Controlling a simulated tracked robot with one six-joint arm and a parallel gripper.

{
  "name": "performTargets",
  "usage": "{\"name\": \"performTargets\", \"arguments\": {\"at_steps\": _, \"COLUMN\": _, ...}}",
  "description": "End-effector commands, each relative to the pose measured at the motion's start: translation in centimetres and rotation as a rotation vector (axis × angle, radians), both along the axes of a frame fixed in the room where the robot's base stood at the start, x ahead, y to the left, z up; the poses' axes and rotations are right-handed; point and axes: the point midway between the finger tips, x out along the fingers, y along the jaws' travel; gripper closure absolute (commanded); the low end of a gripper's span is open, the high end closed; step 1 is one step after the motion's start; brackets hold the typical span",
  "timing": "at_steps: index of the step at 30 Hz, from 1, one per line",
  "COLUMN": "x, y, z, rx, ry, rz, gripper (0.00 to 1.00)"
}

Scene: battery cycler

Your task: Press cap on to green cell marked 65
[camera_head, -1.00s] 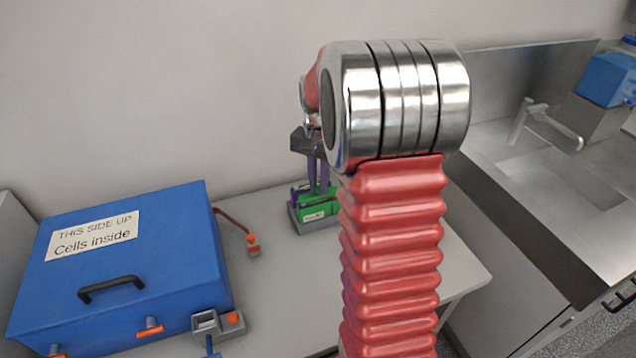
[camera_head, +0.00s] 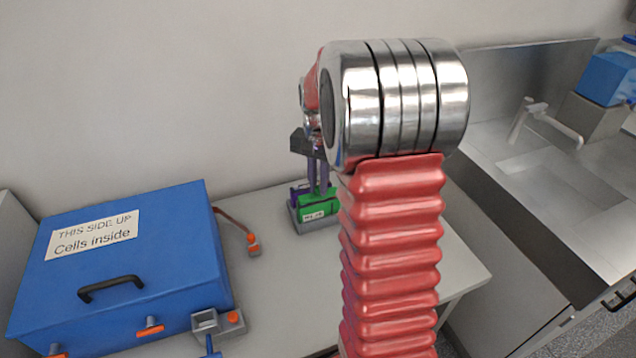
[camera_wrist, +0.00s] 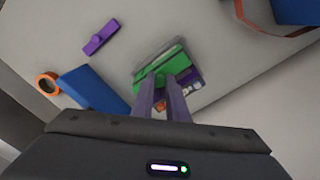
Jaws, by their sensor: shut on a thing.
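The green cell (camera_head: 319,207) with a white label stands in a small grey holder (camera_head: 311,226) on the bench, beside something purple. The label is too small to read surely. My gripper (camera_head: 318,186) points down at it from above, partly hidden by my arm. I cannot tell whether the cap is fully seated. A purple part (camera_wrist: 191,84) with pale round spots shows right of the fingers.
A blue box (camera_head: 120,255) marked "Cells inside" stands at the left of the bench. A grey fixture (camera_head: 217,322) and an orange-tipped lead (camera_head: 253,244) lie near it. A loose purple piece (camera_wrist: 101,37) shows in the wrist view. A sink (camera_head: 560,175) is at right.

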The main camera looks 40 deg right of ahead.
Motion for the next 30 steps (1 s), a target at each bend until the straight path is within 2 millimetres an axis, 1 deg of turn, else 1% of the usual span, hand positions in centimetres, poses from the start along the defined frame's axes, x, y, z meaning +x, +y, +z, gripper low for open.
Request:
{"name": "performTargets", "arguments": {"at_steps": 12, "x": -0.01, "y": 0.02, "z": -0.54, "rx": 0.001, "ry": 0.001, "rz": 0.0, "gripper": 1.0}}
{"name": "performTargets", "arguments": {"at_steps": 23, "x": -0.01, "y": 0.02, "z": -0.54, "rx": 0.0, "ry": 0.0, "rz": 0.0, "gripper": 1.0}}
{"name": "performTargets", "arguments": {"at_steps": 24, "x": -0.01, "y": 0.02, "z": -0.54, "rx": 0.0, "ry": 0.0, "rz": 0.0, "gripper": 0.86}}
{"name": "performTargets", "arguments": {"at_steps": 30, "x": 0.0, "y": 0.01, "z": -0.54, "rx": 0.0, "ry": 0.0, "rz": 0.0, "gripper": 0.72}}
